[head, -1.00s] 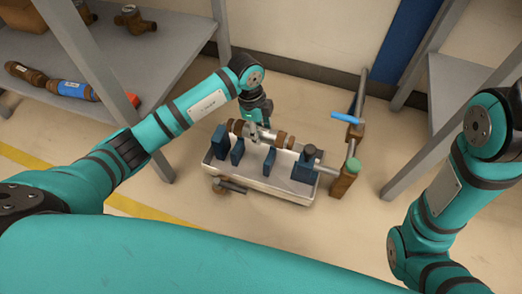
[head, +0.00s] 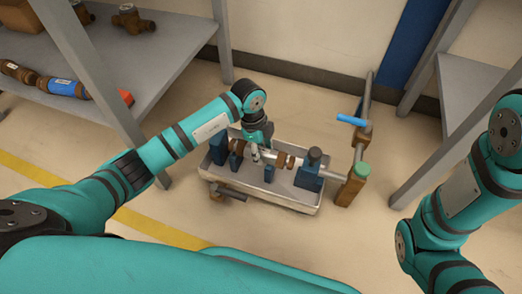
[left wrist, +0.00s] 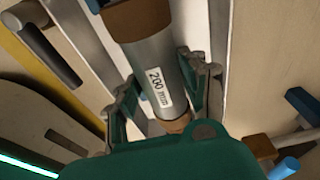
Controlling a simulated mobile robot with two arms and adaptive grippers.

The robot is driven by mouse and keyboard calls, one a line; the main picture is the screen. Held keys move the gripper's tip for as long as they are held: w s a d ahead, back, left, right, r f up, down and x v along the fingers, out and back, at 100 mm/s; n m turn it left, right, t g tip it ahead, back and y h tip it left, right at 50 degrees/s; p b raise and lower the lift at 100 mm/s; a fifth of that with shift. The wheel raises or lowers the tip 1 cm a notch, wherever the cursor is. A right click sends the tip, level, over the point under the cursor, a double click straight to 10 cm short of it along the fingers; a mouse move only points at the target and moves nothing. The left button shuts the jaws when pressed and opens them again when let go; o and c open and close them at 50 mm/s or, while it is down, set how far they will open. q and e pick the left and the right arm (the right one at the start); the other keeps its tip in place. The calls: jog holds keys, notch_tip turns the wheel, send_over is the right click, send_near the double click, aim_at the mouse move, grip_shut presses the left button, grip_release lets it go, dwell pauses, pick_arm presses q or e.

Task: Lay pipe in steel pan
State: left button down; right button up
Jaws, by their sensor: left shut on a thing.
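The pipe, a grey metal tube with brown ends, sits low between the blue blocks of the steel pan (head: 300,207); whether it touches them I cannot tell. In the left wrist view the pipe (left wrist: 158,70) carries a white "200 mm" label. My left gripper (head: 255,151) comes down from above and is shut around the pipe's middle. Its two fingers (left wrist: 158,100) show on either side of the tube in the left wrist view. The gripper hides part of the pipe in the head view. My right arm is at the right, its gripper out of view.
Blue blocks (head: 308,170) stand in the pan. A shelf (head: 150,78) at left holds brown fittings and a blue-banded pipe (head: 66,88).

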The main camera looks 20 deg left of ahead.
pick_arm(q)
jog(key=c, duration=0.7)
grip_release()
